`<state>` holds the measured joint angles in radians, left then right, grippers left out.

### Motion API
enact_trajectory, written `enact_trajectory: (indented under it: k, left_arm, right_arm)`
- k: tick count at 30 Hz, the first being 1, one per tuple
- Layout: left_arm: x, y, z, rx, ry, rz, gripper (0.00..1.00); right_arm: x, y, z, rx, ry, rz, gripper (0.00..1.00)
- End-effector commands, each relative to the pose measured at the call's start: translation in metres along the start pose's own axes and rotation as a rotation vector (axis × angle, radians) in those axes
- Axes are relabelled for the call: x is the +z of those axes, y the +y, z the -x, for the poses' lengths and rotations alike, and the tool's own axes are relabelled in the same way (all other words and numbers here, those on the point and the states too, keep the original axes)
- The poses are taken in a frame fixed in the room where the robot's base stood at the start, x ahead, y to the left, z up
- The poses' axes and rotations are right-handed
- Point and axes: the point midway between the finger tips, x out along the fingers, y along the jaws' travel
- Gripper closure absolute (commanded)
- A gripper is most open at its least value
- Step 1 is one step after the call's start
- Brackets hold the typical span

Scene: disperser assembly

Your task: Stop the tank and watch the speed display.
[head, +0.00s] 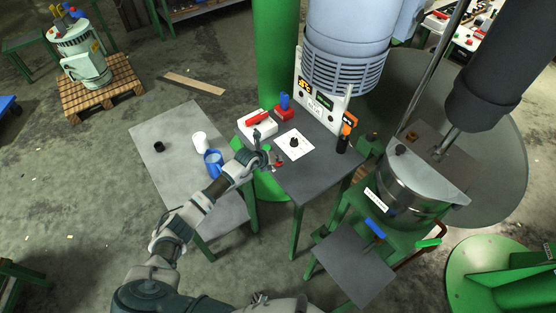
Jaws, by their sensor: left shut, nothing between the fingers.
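The steel tank (395,195) with a white label stands at the right on a green frame, under a dark mixer shaft. A white panel (312,112) with a small dark display (324,100) stands at the back of the small grey table; its reading is too small to tell. A black knob (294,142) sits on a white sheet. A red box with a blue top (285,105) and a white and red box (258,126) stand behind it. My left gripper (273,159) is shut and empty at the table's left edge, left of the sheet. My right gripper is not in view.
A lower grey table (175,140) at the left holds a blue jug (212,162), a white cup (200,141) and a black ring (158,147). An orange and black tool (346,130) stands at the small table's right edge. A green column (274,60) rises behind.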

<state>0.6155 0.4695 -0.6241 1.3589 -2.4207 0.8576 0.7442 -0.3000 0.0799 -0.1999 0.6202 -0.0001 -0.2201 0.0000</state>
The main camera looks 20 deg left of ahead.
Motion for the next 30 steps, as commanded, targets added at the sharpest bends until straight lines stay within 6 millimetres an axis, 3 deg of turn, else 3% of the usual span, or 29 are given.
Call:
enact_trajectory:
  k: [15,30]
  left_arm:
    - [0.013,-0.011,0.018,0.001,0.002,0.000,1.00]
    - [0.017,-0.016,0.024,0.000,0.000,0.000,1.00]
  right_arm:
    - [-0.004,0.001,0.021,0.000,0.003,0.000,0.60]
    - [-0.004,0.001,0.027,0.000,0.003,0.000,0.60]
